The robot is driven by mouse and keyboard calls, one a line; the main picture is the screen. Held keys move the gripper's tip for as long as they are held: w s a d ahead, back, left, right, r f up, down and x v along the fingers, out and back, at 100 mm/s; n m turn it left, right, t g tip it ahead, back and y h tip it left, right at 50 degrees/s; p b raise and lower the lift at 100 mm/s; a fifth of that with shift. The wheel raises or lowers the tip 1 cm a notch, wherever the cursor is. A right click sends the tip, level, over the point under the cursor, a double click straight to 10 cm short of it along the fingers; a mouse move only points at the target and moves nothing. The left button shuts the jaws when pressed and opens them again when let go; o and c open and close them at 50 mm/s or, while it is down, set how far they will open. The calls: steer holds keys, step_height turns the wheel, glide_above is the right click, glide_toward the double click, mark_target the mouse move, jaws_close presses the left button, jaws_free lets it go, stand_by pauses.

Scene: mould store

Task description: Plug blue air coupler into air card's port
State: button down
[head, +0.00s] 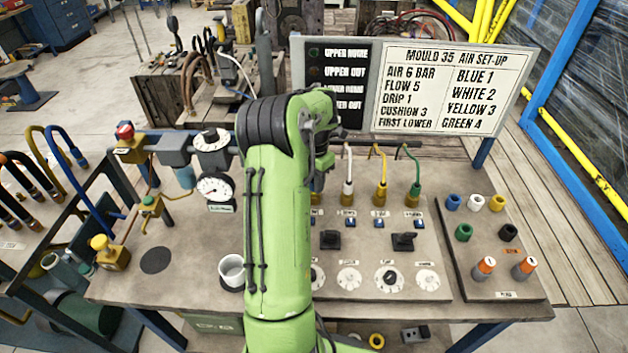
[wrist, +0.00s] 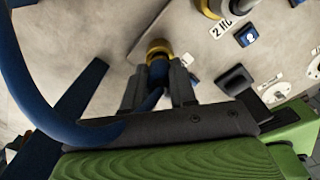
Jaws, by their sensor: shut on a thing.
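The air card (head: 448,90) stands upright at the back of the bench and reads blue 1, white 2, yellow 3, green 4. My gripper (wrist: 159,76) is shut on the blue coupler (wrist: 157,70), whose blue hose (wrist: 42,108) loops off to the left. A brass ring (wrist: 158,46) shows just beyond the coupler, over the grey panel. I cannot tell whether it is the port's or the coupler's, or whether the coupler is seated. In the head view my arm hides port 1 and most of the gripper. The white (head: 347,192), yellow (head: 381,190) and green (head: 413,193) couplers stand upright in a row to the right.
Black switches (head: 403,242) and round dials (head: 427,280) lie on the panel in front of the ports. A gauge (head: 214,187) and a white cup (head: 231,270) are left of my arm. A board with coloured caps (head: 497,202) is at the right.

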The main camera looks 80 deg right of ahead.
steer(key=shift+f+b, duration=0.35)
steer(key=shift+f, duration=0.05)
stand_by(0.4)
steer(key=shift+c, duration=2.2)
jaws_free()
step_height(320, 180, up, 8)
steer(key=p, duration=0.6)
steer(key=shift+f, duration=0.15)
steer(key=shift+f, duration=0.1)
